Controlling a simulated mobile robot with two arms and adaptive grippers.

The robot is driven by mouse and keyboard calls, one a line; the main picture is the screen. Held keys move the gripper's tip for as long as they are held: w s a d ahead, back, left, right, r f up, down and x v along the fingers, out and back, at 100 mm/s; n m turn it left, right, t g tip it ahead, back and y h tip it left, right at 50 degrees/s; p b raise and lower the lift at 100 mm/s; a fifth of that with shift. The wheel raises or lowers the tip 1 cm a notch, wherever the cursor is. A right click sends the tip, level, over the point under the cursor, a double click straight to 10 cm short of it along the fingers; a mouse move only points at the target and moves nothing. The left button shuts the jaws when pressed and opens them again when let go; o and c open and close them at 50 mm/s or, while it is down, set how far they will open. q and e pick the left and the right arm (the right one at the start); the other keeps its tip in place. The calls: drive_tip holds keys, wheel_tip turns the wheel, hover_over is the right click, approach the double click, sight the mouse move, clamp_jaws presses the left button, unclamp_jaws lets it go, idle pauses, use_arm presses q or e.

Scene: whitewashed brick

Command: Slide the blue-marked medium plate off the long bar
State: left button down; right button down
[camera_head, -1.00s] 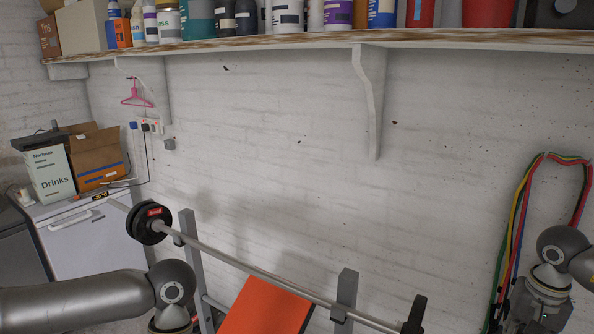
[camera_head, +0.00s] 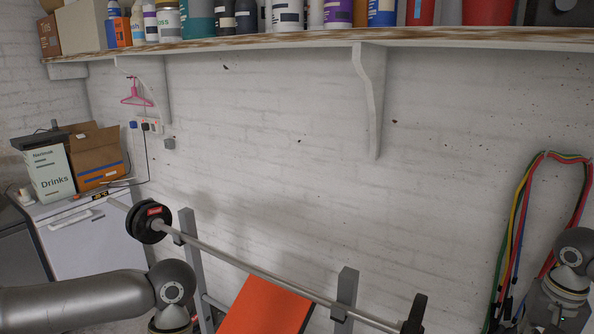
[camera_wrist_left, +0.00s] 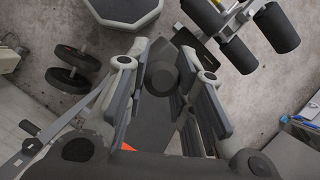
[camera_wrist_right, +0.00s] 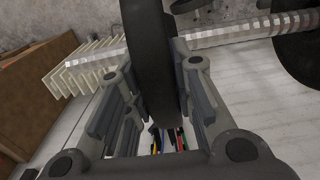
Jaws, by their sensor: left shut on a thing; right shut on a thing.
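The long bar (camera_head: 262,272) lies across the rack uprights over an orange bench (camera_head: 266,308). A black plate with a red mark (camera_head: 150,222) sits on its left end; another dark plate (camera_head: 415,315) shows at the right. My right gripper (camera_wrist_right: 150,50) is shut on a dark plate (camera_wrist_right: 150,85), seen edge-on; no blue mark shows. My left gripper (camera_wrist_left: 163,60) is shut on a dark, rounded thing (camera_wrist_left: 160,78) that I cannot identify. Both grippers' fingertips are hidden in the head view.
A shelf of bottles (camera_head: 300,38) runs along the brick wall. Coloured bands (camera_head: 515,225) hang near my right arm. A white cabinet (camera_head: 95,245) with boxes stands left. Dumbbells (camera_wrist_left: 72,68) lie on the floor in the left wrist view.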

use_arm(q)
drive_tip(key=shift+f, duration=0.15)
use_arm(e)
drive_tip(key=shift+s+d+r, duration=0.15)
drive_tip(key=shift+s+d, duration=0.1)
drive_tip(key=shift+d, duration=0.3)
drive_tip(key=shift+s+d+r, duration=0.1)
drive_tip(key=shift+s+d, duration=0.15)
drive_tip(key=shift+d, duration=0.25)
drive_tip(key=shift+s+d, duration=0.1)
drive_tip(key=shift+d, duration=0.15)
use_arm(q)
drive_tip(key=shift+f+b, duration=0.4)
drive_tip(key=shift+b, duration=0.2)
use_arm(e)
drive_tip(key=shift+s+d, duration=0.65)
drive_tip(key=shift+d, duration=0.35)
drive_tip(key=shift+s+d, duration=0.6)
drive_tip(key=shift+d, duration=0.4)
drive_tip(key=shift+d, duration=0.1)
use_arm(q)
drive_tip(key=shift+f+b, duration=0.4)
use_arm(e)
drive_tip(key=shift+s+d, duration=0.45)
drive_tip(key=shift+d, duration=0.25)
drive_tip(key=shift+s+d, duration=0.4)
drive_tip(key=shift+d, duration=0.25)
drive_tip(key=shift+s+d, duration=0.45)
drive_tip(key=shift+d, duration=0.25)
